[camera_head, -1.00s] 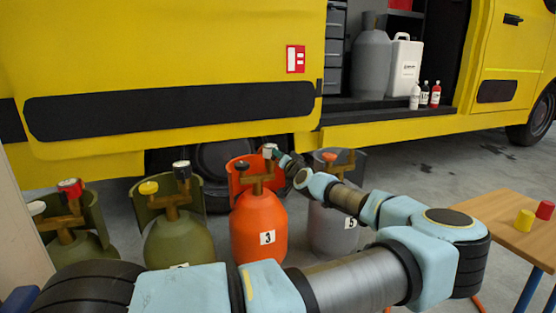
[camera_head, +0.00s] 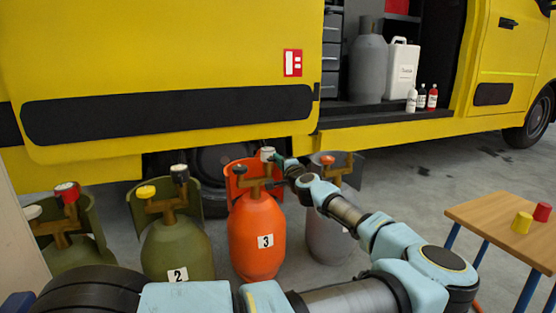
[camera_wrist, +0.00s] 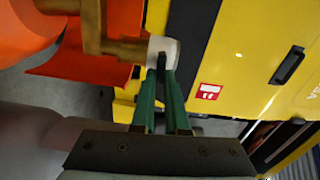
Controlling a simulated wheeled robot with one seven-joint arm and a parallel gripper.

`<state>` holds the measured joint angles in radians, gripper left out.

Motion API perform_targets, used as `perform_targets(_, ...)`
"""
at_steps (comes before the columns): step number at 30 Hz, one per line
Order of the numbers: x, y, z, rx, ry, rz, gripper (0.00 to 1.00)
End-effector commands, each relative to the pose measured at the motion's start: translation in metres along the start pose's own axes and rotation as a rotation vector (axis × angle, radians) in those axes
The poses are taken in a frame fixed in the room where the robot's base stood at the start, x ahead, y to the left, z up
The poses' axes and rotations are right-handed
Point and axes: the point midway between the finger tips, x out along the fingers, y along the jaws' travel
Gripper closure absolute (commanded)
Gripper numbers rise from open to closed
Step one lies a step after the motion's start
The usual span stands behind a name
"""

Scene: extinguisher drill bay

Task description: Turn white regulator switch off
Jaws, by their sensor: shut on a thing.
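The orange gas cylinder (camera_head: 256,235) labelled 3 stands upright in front of the van, with a brown valve on top. The white regulator switch (camera_head: 267,152) is a small white knob at the right end of that valve. My gripper (camera_head: 275,157) reaches it from the right. In the wrist view, the green fingers of my gripper (camera_wrist: 164,62) are shut on the white switch (camera_wrist: 160,45), partly covering it. Whether the switch is on or off cannot be told.
Green cylinders (camera_head: 178,250) stand at the left, and a grey cylinder (camera_head: 325,235) stands close behind my forearm. The yellow van (camera_head: 170,50) is just behind. A wooden table (camera_head: 490,222) with red and yellow pieces stands at the right.

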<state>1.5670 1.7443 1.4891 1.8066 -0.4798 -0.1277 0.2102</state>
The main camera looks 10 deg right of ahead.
Motion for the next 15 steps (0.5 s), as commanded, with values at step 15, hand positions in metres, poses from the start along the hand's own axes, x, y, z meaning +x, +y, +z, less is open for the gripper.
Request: perform_targets(15,-0.0002,0.0014,-0.0008,0.101,0.002,0.0,1.0)
